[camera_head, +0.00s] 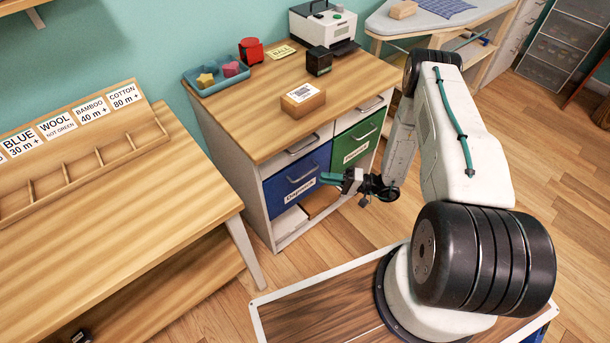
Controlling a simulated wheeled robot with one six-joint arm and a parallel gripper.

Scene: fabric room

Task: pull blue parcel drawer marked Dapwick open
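The blue parcel drawer (279,188) is in the lower left part of the wooden-topped cabinet and looks closed, its front about flush with the cabinet. It has a grey bar handle (302,173) and a white name label (300,191) below it, too small to read surely. My gripper (331,179) is at the right side of the blue drawer front in this view, with its teal fingers pointing left toward it. The fingers overlap each other from here, so their gap is hidden. I see nothing held, and contact with the handle does not show.
A green drawer (345,153) is right of the blue one, with light drawers above and an open shelf (290,222) below. A parcel (303,98), blue tray (204,88) and printer (322,28) stand on the cabinet top. A wooden table (150,215) is at left. Floor before the cabinet is clear.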

